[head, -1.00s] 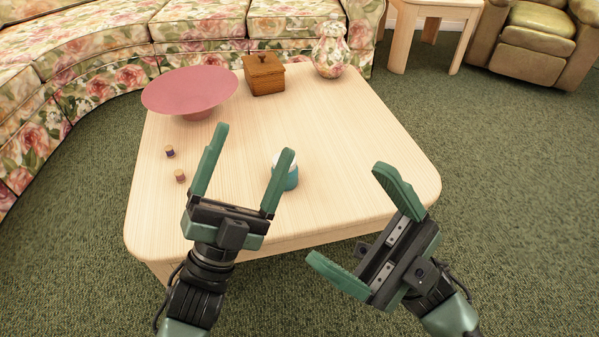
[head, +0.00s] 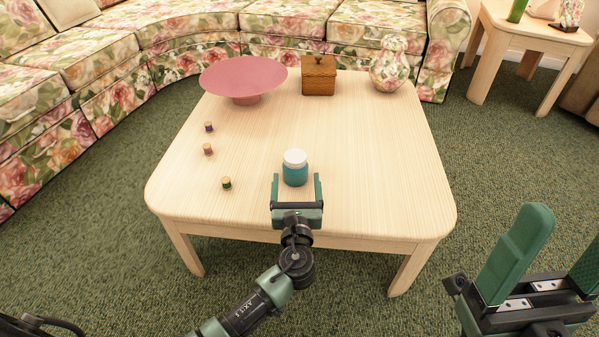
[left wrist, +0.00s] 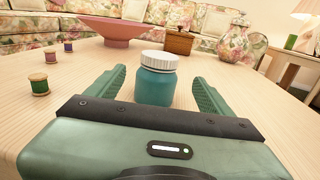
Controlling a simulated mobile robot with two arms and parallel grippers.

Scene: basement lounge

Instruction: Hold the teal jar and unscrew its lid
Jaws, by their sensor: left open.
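The teal jar (head: 295,173) stands upright on the wooden table, with its white lid (head: 295,157) on top. My left gripper (head: 297,184) is open at the near side of the jar, its fingers pointing toward it. In the left wrist view the jar (left wrist: 155,86) sits between and slightly beyond the two open fingers, with a gap on each side. My right gripper (head: 548,250) is open and empty, off the table at the lower right, with its far finger cut by the picture edge.
The table (head: 380,160) also holds a pink bowl (head: 243,77), a wooden box (head: 319,76), a floral vase (head: 389,66) and small spools, one of them green (head: 227,183). A floral sofa (head: 180,50) curves behind. The table's right side is clear.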

